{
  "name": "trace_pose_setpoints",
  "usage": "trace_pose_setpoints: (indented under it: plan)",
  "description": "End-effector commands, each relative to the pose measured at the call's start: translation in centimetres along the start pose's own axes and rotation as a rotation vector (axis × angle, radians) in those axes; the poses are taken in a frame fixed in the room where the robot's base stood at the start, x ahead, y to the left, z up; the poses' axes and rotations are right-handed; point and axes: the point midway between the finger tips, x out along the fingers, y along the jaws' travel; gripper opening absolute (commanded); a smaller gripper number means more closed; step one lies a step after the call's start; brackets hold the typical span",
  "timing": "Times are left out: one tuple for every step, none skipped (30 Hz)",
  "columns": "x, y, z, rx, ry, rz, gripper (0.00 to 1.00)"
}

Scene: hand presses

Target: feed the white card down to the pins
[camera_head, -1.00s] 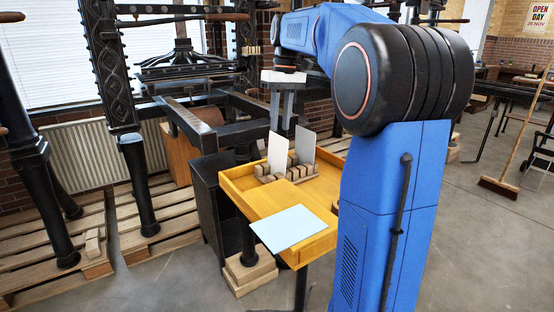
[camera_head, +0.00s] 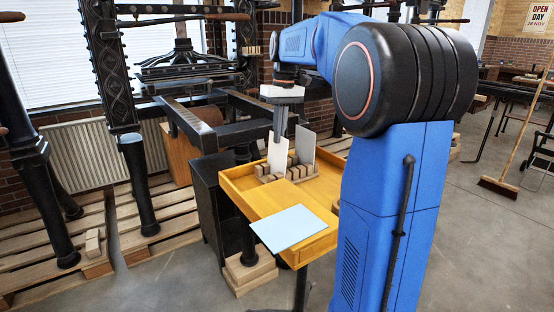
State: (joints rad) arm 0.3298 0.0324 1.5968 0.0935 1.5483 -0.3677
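Two pale cards stand upright in a slotted wooden rack (camera_head: 290,172) in the yellow tray table. The left white card (camera_head: 277,158) leans slightly, and the right card (camera_head: 305,145), which looks greyer, stands behind it. My gripper (camera_head: 280,138) points down from above, with its grey fingers at the top edge of the left card. The fingers overlap in this view, so I cannot tell whether they are apart or closed on it. I cannot make out any pins.
A light blue sheet (camera_head: 287,228) lies on the front of the yellow tray table (camera_head: 235,192). Black iron hand presses (camera_head: 188,62) stand behind and to the left, on wooden pallets (camera_head: 150,240). A broom (camera_head: 500,186) stands at the right, on open floor.

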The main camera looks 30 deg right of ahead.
Motion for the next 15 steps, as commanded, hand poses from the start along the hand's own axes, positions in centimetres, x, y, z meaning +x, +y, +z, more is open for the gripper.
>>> trace_pose_setpoints:
  plan:
    - [-0.01, 0.00, 0.00, 0.000, 0.000, 0.000, 0.00]
    - [-0.01, 0.00, 0.00, 0.000, 0.000, 0.000, 0.00]
    - [-0.01, 0.00, 0.00, 0.000, 0.000, 0.000, 0.00]
    - [-0.01, 0.00, 0.00, 0.000, 0.000, 0.000, 0.00]
    - [-0.02, 0.00, 0.00, 0.000, 0.000, 0.000, 0.00]
    - [-0.04, 0.00, 0.00, 0.000, 0.000, 0.000, 0.00]
    - [-0.07, 0.00, 0.00, 0.000, 0.000, 0.000, 0.00]
    - [-0.12, 0.00, -0.01, 0.000, 0.000, 0.000, 0.00]
    - [-0.21, 0.00, -0.01, 0.000, 0.000, 0.000, 0.00]
    - [-0.29, 0.01, -0.01, 0.000, 0.000, 0.000, 0.00]
    - [-0.38, 0.01, -0.02, 0.000, 0.001, 0.000, 0.00]
    - [-0.53, 0.01, -0.03, 0.000, 0.001, 0.000, 0.00]
    - [-0.66, 0.02, -0.04, 0.000, 0.001, 0.000, 0.00]
    - [-0.79, 0.02, -0.04, 0.000, 0.002, 0.001, 0.00]
    - [-0.96, 0.02, -0.05, 0.000, 0.002, 0.001, 0.00]
